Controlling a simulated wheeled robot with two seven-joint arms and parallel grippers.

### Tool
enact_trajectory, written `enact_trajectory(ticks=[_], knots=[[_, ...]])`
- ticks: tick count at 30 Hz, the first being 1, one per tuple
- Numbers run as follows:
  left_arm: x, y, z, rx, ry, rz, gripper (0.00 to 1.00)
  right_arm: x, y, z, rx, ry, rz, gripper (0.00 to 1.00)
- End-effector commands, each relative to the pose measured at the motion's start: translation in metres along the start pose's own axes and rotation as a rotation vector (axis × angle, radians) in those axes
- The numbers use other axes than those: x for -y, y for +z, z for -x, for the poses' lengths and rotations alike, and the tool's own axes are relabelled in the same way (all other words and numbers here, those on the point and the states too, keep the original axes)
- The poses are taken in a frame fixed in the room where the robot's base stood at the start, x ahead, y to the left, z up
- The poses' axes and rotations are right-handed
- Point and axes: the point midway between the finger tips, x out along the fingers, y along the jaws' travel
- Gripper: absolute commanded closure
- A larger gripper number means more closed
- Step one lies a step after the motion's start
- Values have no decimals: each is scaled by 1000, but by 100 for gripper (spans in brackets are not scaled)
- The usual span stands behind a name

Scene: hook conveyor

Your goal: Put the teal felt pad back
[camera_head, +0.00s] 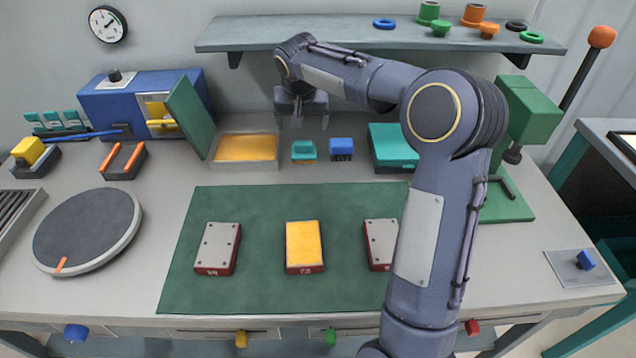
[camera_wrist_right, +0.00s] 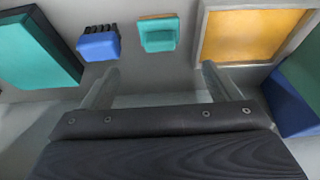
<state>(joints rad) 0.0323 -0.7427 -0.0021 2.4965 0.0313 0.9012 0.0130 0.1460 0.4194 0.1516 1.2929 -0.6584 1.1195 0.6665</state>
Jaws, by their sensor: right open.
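The teal felt pad (camera_head: 304,150) is a small teal block with a raised grip, standing at the back of the bench between an orange-filled tray and a blue brush. In the right wrist view the teal felt pad (camera_wrist_right: 159,36) lies straight ahead, beyond my fingertips and apart from them. My right gripper (camera_head: 297,118) is above and a little behind the pad in the head view. Its two fingers (camera_wrist_right: 158,75) are spread apart with nothing between them. My left gripper is not in view.
The orange-filled tray (camera_head: 246,160) stands left of the pad and the blue brush (camera_head: 341,148) right of it, with a teal box (camera_head: 392,160) farther right. A green mat (camera_head: 262,208) in front holds three blocks. A shelf (camera_head: 340,36) hangs behind my arm.

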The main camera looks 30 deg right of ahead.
Motion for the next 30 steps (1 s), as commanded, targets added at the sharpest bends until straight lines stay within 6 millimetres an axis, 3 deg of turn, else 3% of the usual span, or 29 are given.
enact_trajectory(ticks=[5, 8, 12, 18, 24, 27, 30], knots=[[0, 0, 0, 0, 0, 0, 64, -7, 18, 20, 5, -29, 29, 17], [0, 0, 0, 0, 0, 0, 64, -16, 48, 44, 15, -75, 72, 17], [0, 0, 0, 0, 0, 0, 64, -32, 109, 77, 32, -164, 140, 17], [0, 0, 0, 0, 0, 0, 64, -49, 206, 104, 44, -306, 212, 17], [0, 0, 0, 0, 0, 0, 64, -55, 296, 108, 38, -449, 258, 17], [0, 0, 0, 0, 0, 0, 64, -54, 327, 105, 33, -501, 270, 17], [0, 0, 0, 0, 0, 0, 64, -52, 346, 103, 28, -534, 278, 17]])
